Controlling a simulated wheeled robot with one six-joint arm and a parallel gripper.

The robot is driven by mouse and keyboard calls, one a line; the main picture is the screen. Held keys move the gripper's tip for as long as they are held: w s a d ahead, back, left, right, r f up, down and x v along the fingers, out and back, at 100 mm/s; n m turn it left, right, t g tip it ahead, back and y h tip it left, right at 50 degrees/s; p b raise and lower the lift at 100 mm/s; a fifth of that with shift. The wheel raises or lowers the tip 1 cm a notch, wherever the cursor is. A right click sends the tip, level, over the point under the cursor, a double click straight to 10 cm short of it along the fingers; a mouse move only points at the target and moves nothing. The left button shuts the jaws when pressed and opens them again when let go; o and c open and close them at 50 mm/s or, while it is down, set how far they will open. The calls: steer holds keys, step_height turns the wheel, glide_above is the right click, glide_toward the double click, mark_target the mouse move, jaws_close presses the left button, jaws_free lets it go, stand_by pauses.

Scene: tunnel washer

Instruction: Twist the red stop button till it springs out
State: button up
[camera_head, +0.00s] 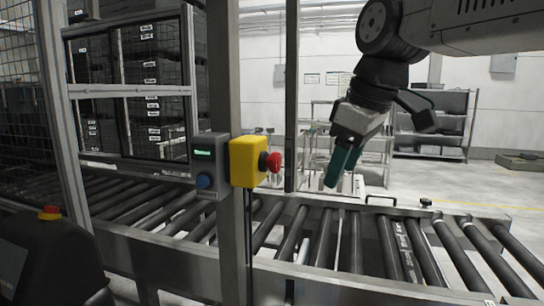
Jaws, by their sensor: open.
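The red stop button (274,162) sticks out from the right side of a yellow box (247,161). The box is fixed to a grey upright post (231,110) beside the roller conveyor. My gripper (343,163) hangs to the right of the button, tilted down, with teal finger pads. It is open and empty, and a clear gap shows in the picture between it and the button. The finger spacing is hard to see from this side. How far the button stands out from its box cannot be told exactly.
The roller conveyor (330,277) runs below. A mesh cage (20,100) stands at left. A shelf rack (440,120) stands behind at right.

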mark_target(278, 154)
steer(key=w+a+r+n+y, duration=0.1)
steer(key=w+a+r+n, duration=0.3)
steer(key=w+a+r, duration=0.3)
steer(key=x, duration=0.5)
steer(key=s+a+x, duration=0.1)
steer(key=x, duration=0.2)
steer(key=shift+a+f, duration=0.1)
steer(key=shift+f, duration=0.1)
steer(key=c, duration=1)
